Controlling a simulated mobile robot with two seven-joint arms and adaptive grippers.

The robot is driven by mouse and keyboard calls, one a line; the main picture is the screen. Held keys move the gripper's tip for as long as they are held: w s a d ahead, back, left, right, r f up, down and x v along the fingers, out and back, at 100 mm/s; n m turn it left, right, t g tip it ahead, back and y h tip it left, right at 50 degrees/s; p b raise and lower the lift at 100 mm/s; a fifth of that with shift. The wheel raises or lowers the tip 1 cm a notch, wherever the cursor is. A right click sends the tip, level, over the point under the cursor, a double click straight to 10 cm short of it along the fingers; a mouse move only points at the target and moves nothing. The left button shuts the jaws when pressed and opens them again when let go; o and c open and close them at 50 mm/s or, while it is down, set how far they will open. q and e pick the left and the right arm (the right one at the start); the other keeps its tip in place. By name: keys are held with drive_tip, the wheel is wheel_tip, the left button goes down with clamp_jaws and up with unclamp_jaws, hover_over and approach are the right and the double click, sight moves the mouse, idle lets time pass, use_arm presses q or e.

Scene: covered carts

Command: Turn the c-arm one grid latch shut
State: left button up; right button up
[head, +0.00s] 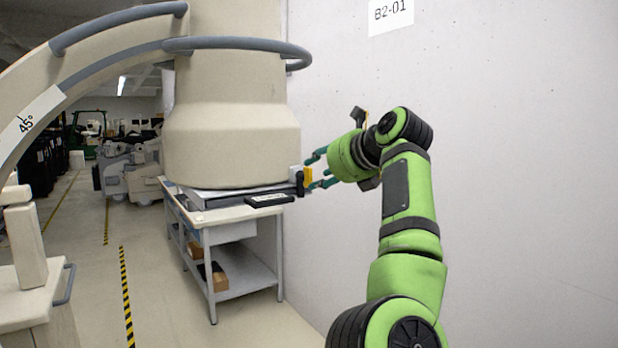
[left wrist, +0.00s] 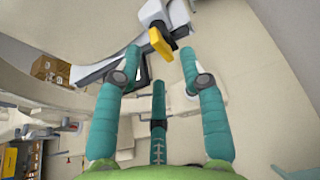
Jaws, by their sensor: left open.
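The c-arm (head: 235,110) is a large cream machine with a curved arm and a drum-shaped head. Under the head is a flat grey plate, probably the grid (head: 225,196). At its right end is a yellow latch (head: 308,174) beside a black and white fitting. In the left wrist view the yellow latch (left wrist: 161,44) shows at the top, tilted, in line with the gap between the fingers. My left gripper (head: 315,170) is open, its teal fingers close to the latch's right side. The fingertips (left wrist: 161,52) stand either side of it; contact cannot be told.
A grey table (head: 237,213) with a lower shelf and boxes stands under the c-arm head. Open floor (head: 95,270) with striped tape lies left. Other carts stand farther back.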

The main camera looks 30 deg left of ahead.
use_arm(q)
drive_tip(key=v, duration=0.6)
drive_tip(key=shift+s+d+r, duration=0.1)
drive_tip(key=shift+s+d, duration=0.05)
